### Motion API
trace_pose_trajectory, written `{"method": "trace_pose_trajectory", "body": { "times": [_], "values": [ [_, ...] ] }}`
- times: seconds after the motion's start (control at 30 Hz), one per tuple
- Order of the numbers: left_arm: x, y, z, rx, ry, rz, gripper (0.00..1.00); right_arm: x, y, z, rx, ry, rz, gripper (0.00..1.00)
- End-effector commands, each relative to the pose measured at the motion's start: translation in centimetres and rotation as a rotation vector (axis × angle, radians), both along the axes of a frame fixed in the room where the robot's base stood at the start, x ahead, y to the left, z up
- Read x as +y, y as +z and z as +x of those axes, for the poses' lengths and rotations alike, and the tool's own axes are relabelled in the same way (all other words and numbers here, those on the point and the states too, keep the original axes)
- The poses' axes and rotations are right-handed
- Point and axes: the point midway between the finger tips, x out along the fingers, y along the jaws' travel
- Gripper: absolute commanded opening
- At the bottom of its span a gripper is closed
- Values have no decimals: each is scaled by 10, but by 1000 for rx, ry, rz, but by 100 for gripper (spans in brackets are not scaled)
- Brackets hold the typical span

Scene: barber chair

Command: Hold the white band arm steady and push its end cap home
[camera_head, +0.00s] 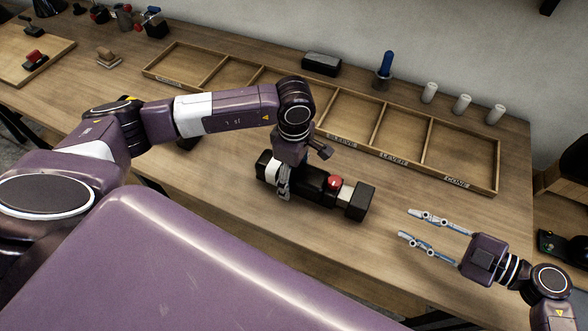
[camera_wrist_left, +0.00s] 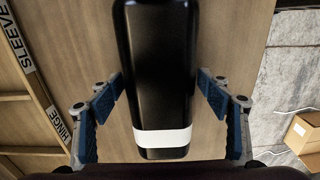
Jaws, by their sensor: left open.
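The white band arm (camera_head: 312,187) is a black, bar-shaped piece lying on the table, with a white band near its left end and a red knob on top. The band (camera_wrist_left: 162,137) shows in the left wrist view. At its right end sits a black block, seemingly the end cap (camera_head: 361,202), with a pale section between block and body. My left gripper (camera_head: 284,181) is over the banded end; in the wrist view (camera_wrist_left: 159,84) its open fingers flank the black body with visible gaps. My right gripper (camera_head: 406,224) is open and empty, right of the block, fingers pointing left.
A shallow wooden divided tray (camera_head: 410,160) with labelled compartments lies behind. Beyond it stand a black box (camera_head: 321,64), a blue-handled tool (camera_head: 385,66) and white cylinders (camera_head: 462,103). Bare table lies between the block and my right gripper.

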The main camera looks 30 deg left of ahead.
Motion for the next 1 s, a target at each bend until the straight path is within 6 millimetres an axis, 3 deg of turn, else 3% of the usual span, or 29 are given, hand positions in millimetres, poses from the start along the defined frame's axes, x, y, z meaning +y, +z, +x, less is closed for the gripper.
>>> {"method": "trace_pose_trajectory", "body": {
  "times": [0.2, 0.8, 1.0],
  "values": [
    [0, 0, 0, 0, 0, 0, 71, 0, 0, 0, 0, 0, 0, 29],
    [0, 0, 0, 0, 0, 0, 5, 0, 0, 0, 0, 0, 0, 29],
    [0, 0, 0, 0, 0, -1, 3, 0, 0, 0, 0, 0, 0, 29]
  ]
}}
